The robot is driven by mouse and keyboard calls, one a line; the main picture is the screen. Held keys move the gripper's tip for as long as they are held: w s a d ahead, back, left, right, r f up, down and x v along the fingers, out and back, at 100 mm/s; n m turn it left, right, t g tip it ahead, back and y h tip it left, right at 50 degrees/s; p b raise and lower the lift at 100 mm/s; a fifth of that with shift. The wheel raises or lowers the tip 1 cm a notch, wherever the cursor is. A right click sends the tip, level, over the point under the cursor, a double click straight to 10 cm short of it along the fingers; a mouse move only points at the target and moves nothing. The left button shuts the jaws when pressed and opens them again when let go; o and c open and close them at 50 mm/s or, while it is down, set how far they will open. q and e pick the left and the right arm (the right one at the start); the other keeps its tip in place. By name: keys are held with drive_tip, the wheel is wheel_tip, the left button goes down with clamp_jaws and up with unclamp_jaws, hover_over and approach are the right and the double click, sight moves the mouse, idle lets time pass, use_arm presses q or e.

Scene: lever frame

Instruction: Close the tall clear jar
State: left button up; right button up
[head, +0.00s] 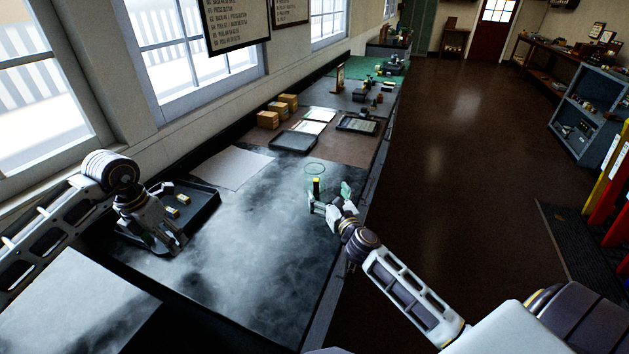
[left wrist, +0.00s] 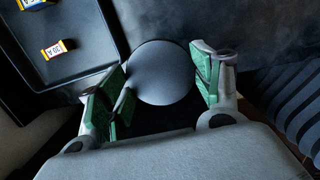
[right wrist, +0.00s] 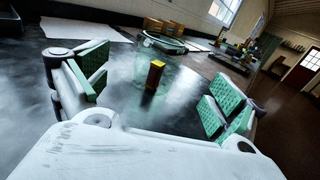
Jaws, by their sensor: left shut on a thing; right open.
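The tall clear jar (head: 314,172) stands on the dark bench mat with no lid on it. A yellow-topped dark block (head: 316,186) is inside. My right gripper (head: 328,197) is open at the jar; in the right wrist view the jar (right wrist: 141,76) shows between the spread fingers, with gaps on both sides. My left gripper (head: 166,238) is shut on a round dark grey lid (left wrist: 161,74), held between the green pads in the left wrist view. The lid is hard to make out in the head view.
A black tray (head: 209,205) with two small yellow blocks (head: 176,205) lies beside my left gripper. A pale sheet (head: 235,167) lies behind. Another tray (head: 294,141), cardboard boxes (head: 268,119) and more items stand farther along the bench. The mat between my grippers is clear.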

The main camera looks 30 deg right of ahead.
sight(318, 180)
drive_tip(key=shift+w, duration=0.15)
drive_tip(key=shift+w+d, duration=0.15)
drive_tip(key=shift+w, duration=1.5)
drive_tip(key=shift+w+d, duration=0.15)
drive_tip(key=shift+w, duration=1.45)
drive_tip(key=shift+w+f, duration=0.1)
use_arm(q)
drive_tip(key=shift+f, duration=0.1)
use_arm(e)
drive_tip(key=shift+w+d+f, duration=0.15)
drive_tip(key=shift+w, duration=0.6)
drive_tip(key=shift+w+d+f, duration=0.1)
drive_tip(key=shift+w+f, duration=0.05)
drive_tip(key=shift+w, duration=0.55)
drive_tip(key=shift+w+d, duration=0.1)
drive_tip(key=shift+w, duration=0.95)
drive_tip(key=c, duration=1.3)
drive_tip(key=shift+o, duration=0.2)
drive_tip(key=shift+r, duration=0.1)
